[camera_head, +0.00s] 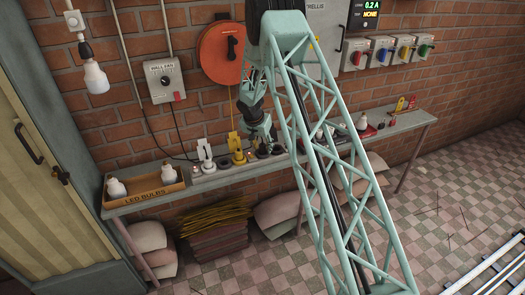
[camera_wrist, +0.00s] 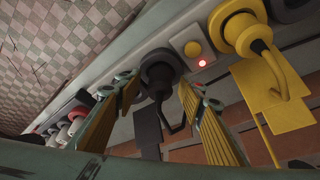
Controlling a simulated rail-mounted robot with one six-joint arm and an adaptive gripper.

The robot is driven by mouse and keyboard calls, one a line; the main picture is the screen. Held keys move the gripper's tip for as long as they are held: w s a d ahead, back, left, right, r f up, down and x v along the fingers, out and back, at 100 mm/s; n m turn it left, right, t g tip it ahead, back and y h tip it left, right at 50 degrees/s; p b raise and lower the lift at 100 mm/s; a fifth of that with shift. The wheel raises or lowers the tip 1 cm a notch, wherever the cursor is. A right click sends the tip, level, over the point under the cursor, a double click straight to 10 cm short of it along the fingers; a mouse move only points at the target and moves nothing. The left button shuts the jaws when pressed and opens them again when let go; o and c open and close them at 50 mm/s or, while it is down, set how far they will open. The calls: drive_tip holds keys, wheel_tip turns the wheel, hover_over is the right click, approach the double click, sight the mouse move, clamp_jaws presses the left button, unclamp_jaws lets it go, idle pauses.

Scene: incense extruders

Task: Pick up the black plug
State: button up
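The black plug (camera_wrist: 158,72) sits in a socket of the grey socket strip (camera_wrist: 130,60) in the wrist view, its black cord curving down. My gripper (camera_wrist: 159,92) is open, with one yellow-padded finger on either side of the plug's line. Whether either finger touches the plug cannot be told. In the head view my gripper (camera_head: 260,136) points down over the strip on the bench; the black plug is mostly hidden by it there.
A yellow plug (camera_wrist: 240,32) with a yellow tag and a lit red lamp (camera_wrist: 202,63) sit close beside it. On the bench (camera_head: 408,122) are a white plug (camera_head: 207,158), an LED bulbs box (camera_head: 130,200) and small tools. A red-orange reel (camera_head: 215,58) hangs on the wall.

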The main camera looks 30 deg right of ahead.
sight(263, 144)
drive_tip(key=shift+c, duration=0.3)
drive_tip(key=c, duration=0.9)
drive_tip(key=shift+r, duration=1.8)
drive_tip(key=shift+s+a+r+b, duration=0.25)
drive_tip(key=shift+s+a+b, duration=0.6)
drive_tip(key=shift+s, duration=1.7)
drive_tip(key=shift+s+a+r+b, duration=0.2)
drive_tip(key=shift+s+a+b, duration=0.65)
drive_tip(key=shift+s, duration=1.75)
drive_tip(key=shift+s+a+r+b, duration=0.4)
drive_tip(key=shift+s+b, duration=0.8)
drive_tip(key=shift+s, duration=1.35)
drive_tip(key=shift+w+f, duration=0.1)
drive_tip(key=shift+w, duration=0.05)
